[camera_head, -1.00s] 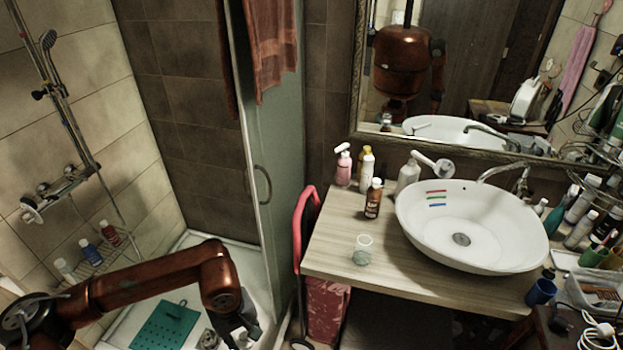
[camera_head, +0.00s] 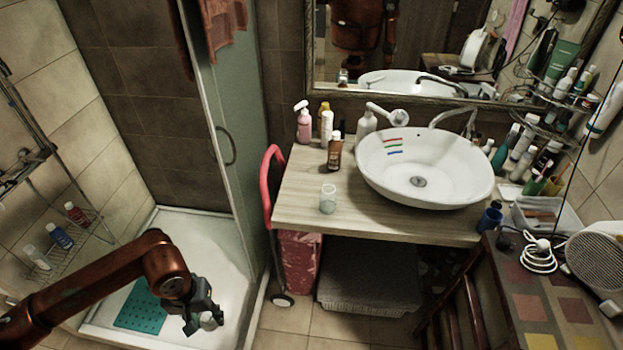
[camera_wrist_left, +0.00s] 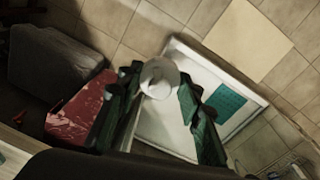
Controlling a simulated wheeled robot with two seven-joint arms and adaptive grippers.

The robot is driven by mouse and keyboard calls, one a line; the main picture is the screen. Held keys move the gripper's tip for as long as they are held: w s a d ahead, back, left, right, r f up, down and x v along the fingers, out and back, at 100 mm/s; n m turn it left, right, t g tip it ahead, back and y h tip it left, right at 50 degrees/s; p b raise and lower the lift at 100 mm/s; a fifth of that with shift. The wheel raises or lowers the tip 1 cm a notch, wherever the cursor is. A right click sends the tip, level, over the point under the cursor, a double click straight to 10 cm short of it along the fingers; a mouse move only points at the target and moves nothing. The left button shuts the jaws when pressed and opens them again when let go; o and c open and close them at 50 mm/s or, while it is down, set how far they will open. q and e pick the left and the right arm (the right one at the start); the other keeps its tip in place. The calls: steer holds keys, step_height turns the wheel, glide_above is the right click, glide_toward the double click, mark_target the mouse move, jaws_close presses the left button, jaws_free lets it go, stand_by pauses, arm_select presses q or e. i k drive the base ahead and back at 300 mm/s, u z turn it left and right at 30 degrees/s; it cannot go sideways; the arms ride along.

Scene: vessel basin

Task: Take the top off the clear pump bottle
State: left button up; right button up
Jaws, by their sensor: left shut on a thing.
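My left gripper (camera_head: 202,322) is shut on a small whitish round thing (camera_head: 208,321), held over the shower floor. In the left wrist view the same whitish thing (camera_wrist_left: 160,78) is between the fingertips of the left gripper (camera_wrist_left: 158,85); I cannot tell whether it is a cap or a small vessel. A pale, see-through-looking bottle (camera_head: 366,124) stands on the counter behind the basin's left side, with a white long-handled shape at its top. A pink bottle with a white pump head (camera_head: 304,124) stands at the counter's back left. My right gripper is not in view.
The wooden counter (camera_head: 295,208) carries a white basin (camera_head: 425,190), a brown bottle (camera_head: 334,154) and a clear cup (camera_head: 328,200). A glass shower door (camera_head: 235,130) stands between shower and counter. A teal mat (camera_head: 140,308) lies on the shower floor.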

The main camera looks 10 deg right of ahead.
mark_target(328, 193)
steer(key=u, duration=0.1)
steer(key=k, duration=0.1)
steer(key=z, duration=0.6)
steer(key=i, duration=0.9)
steer(key=z, duration=0.5)
